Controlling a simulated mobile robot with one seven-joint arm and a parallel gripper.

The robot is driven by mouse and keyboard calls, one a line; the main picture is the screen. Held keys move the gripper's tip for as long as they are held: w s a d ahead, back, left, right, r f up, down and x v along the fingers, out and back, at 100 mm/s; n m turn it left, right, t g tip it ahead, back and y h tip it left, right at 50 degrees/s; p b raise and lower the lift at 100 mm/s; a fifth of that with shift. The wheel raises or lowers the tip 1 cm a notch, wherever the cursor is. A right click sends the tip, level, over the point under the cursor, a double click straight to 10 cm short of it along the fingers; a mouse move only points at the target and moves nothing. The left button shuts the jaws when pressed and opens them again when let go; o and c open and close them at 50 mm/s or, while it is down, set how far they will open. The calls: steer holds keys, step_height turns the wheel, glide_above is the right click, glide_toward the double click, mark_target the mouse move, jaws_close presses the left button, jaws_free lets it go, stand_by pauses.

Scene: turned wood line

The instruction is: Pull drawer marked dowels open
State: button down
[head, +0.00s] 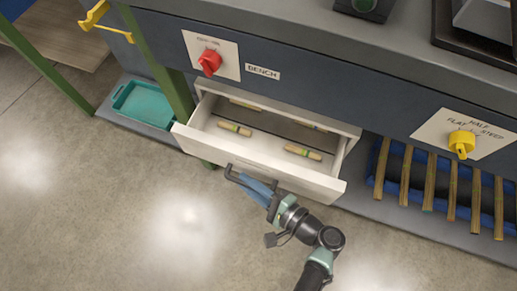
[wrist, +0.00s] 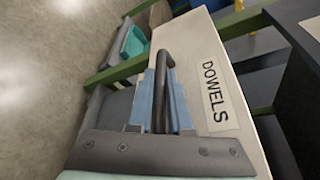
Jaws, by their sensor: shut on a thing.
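The white drawer (head: 250,158) under the bench stands pulled out, with several short wooden dowels (head: 303,152) lying inside. Its front (wrist: 190,45) carries a label reading DOWELS (wrist: 215,95) in the wrist view. A dark bar handle (wrist: 164,75) sticks out from the front. My gripper (head: 250,183) is at the drawer front in the head view, its blue fingers shut on the handle. In the wrist view the fingers (wrist: 160,100) lie on both sides of the handle. Part of the handle is hidden by the fingers.
A red knob (head: 209,62) and a yellow knob (head: 461,143) sit on the bench front. A teal tray (head: 146,105) lies left of the drawer beside a green post (head: 160,65). A blue rack (head: 378,188) with several wooden sticks is at right. The floor in front is clear.

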steer(key=s+a+p, duration=0.4)
steer(key=s, duration=0.8)
steer(key=shift+s, duration=0.35)
steer(key=c, duration=1.1)
jaws_free()
steer(key=p+v, duration=0.1)
steer(key=v, duration=1.2)
